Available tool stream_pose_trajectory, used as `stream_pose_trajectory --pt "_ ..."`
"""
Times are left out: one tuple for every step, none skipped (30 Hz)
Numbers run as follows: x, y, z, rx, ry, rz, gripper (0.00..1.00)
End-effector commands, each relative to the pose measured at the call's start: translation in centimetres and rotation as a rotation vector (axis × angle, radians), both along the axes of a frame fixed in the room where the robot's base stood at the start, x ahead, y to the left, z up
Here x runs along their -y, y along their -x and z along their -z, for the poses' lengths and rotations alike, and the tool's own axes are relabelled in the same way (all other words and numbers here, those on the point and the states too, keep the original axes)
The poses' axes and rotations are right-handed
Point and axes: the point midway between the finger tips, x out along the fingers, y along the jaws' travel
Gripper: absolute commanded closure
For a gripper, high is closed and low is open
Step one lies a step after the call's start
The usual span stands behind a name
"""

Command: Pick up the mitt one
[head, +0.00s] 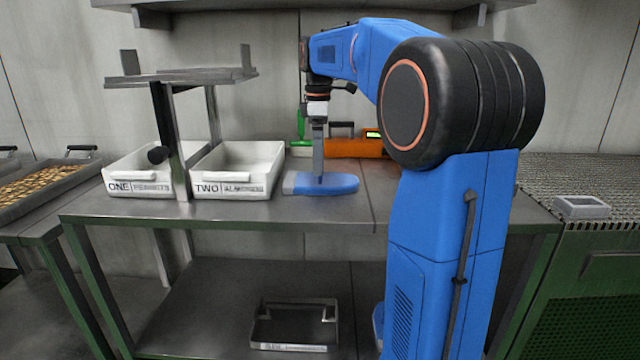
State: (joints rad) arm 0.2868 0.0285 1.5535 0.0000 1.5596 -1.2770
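The blue mitt (342,184) lies flat on the metal table, with its paler cuff end at the left. My gripper (319,178) points straight down over the middle of the mitt. Its tip overlaps the mitt in the head view, and I cannot tell whether it touches it. The fingers show as one narrow grey shape, so any gap between them is hidden.
White bins marked ONE (135,187) and TWO (235,184) stand left of the mitt, with a raised metal shelf (185,76) above them. An orange device (350,148) and a green item (300,143) sit behind. A dark tray (293,325) lies on the lower shelf.

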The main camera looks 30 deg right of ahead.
Motion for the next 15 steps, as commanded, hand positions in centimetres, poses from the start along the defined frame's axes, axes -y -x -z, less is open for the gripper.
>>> stream_pose_trajectory --pt "0.0 0.0 0.2 -0.001 -0.001 0.000 0.00" --pt "0.0 0.1 0.3 -0.001 -0.001 0.000 0.00" --pt "0.0 0.1 0.5 -0.001 -0.001 0.000 0.00" --pt "0.0 0.1 0.7 -0.001 -0.001 0.000 0.00" --pt "0.1 0.1 1.0 -0.001 -0.001 0.000 0.00" --pt "0.1 0.2 1.5 -0.001 -0.001 0.001 0.00" --pt "0.1 0.3 1.9 -0.002 0.000 0.001 0.00" --pt "0.2 0.3 2.4 -0.002 0.000 0.001 0.00" --pt "0.2 0.4 2.9 -0.001 -0.001 0.001 0.00" --pt "0.2 0.4 3.4 -0.002 0.000 0.001 0.00" --pt "0.2 0.4 3.7 -0.002 0.000 0.000 0.00" --pt "0.2 0.4 4.2 -0.001 -0.001 0.000 0.00" --pt "0.2 0.4 4.6 -0.001 -0.001 0.000 0.00" --pt "0.2 0.4 4.8 -0.001 -0.001 0.000 0.00" --pt "0.2 0.4 5.1 -0.001 -0.001 0.000 0.00"
